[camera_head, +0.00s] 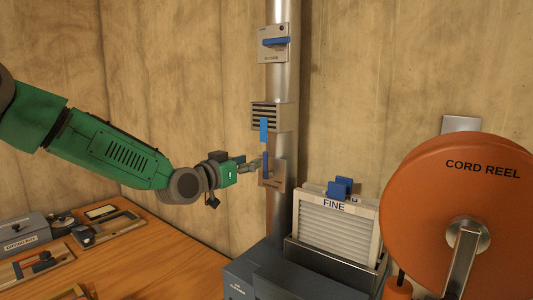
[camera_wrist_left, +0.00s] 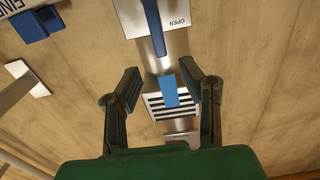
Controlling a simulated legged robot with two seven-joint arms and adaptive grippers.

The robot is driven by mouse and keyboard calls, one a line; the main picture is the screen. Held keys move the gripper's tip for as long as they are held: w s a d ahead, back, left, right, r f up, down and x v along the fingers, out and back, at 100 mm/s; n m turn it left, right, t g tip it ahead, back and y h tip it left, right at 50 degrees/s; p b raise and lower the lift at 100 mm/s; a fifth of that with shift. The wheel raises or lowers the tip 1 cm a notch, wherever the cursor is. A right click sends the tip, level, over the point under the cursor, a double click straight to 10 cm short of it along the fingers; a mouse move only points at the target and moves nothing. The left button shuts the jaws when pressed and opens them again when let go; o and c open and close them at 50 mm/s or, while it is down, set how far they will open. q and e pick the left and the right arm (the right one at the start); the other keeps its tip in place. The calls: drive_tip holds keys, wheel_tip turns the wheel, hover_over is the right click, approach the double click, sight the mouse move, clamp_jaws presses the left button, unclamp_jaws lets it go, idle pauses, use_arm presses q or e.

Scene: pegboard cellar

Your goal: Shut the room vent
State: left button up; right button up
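A louvred vent (camera_head: 267,116) sits on a vertical metal duct, with a light blue strip (camera_head: 264,130) hanging over its front. Below it is a small plate (camera_head: 277,175) with a darker blue lever (camera_head: 265,164) standing upright along the duct. In the left wrist view, the picture is upside down: the plate (camera_wrist_left: 179,20) reads OPEN, and the lever (camera_wrist_left: 153,25) lies along the duct. The vent (camera_wrist_left: 160,105) and strip (camera_wrist_left: 169,92) show past the fingers. My left gripper (camera_head: 257,163) is at the lower lever; its fingers (camera_wrist_left: 160,75) are apart, holding nothing visible. My right gripper is out of view.
A higher plate (camera_head: 273,44) on the duct (camera_head: 283,85) has a sideways blue lever (camera_head: 290,41). A filter marked FINE (camera_head: 339,230) and a large orange cord reel (camera_head: 425,215) stand to the right. A wooden bench (camera_head: 150,262) with boxes and trays is at lower left.

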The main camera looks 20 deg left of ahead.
sight(264, 156)
use_arm(q)
drive_tip(key=p+x, duration=0.1)
drive_tip(key=x, duration=0.7)
drive_tip(key=shift+a+f, duration=0.1)
clamp_jaws()
